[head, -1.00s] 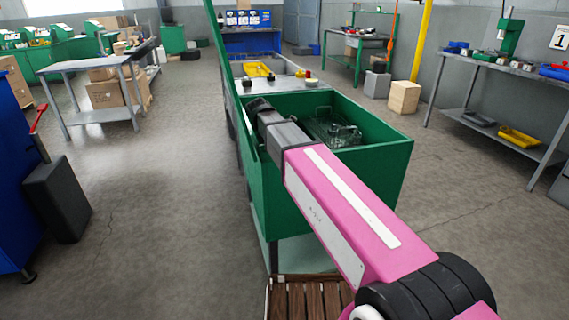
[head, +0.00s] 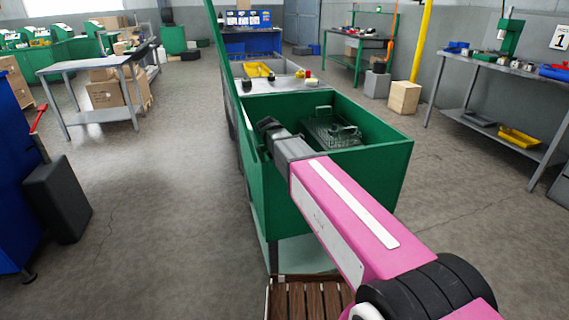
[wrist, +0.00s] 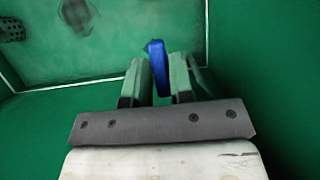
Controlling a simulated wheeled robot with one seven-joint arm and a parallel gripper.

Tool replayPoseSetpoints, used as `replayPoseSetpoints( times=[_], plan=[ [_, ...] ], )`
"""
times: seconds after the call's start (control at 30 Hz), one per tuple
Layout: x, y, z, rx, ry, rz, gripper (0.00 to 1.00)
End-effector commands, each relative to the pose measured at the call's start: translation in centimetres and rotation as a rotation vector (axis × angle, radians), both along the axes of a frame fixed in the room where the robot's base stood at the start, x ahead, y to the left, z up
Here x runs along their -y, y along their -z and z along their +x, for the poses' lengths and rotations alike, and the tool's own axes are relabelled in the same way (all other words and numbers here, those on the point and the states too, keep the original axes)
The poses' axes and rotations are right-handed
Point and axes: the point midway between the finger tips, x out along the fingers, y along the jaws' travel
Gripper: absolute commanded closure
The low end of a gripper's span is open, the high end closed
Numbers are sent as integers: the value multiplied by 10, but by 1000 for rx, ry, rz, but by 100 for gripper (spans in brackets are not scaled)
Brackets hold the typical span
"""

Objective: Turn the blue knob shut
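The blue knob (wrist: 156,62) shows in the wrist view as a narrow blue bar, slightly tilted, just above the picture's middle. My gripper (wrist: 160,72) has its two pale green fingers apart, one on each side of the knob. The knob's lower part lies between the fingers; I cannot tell whether they press on it. In the head view my wrist reaches into the left side of a green open-topped tank (head: 385,152). The fingers and the knob are hidden there behind my arm and the tank's wall.
A wire basket (head: 330,130) sits inside the tank, right of my wrist. A raised green panel (head: 222,55) stands along the tank's left side. A slatted wooden mat (head: 305,298) lies in front. The floor left and right of the tank is mostly clear.

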Motion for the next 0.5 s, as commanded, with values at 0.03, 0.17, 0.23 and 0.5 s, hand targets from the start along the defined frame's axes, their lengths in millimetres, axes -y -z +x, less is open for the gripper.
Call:
replayPoseSetpoints(
  times=[0.03,0.17,0.23,0.5],
  plan=[
    [0,0,0,0,0,0,95],
    [0,0,0,0,0,0,100],
    [0,0,0,0,1,0,100],
    [-1,0,1,1,59,0,100]
  ],
)
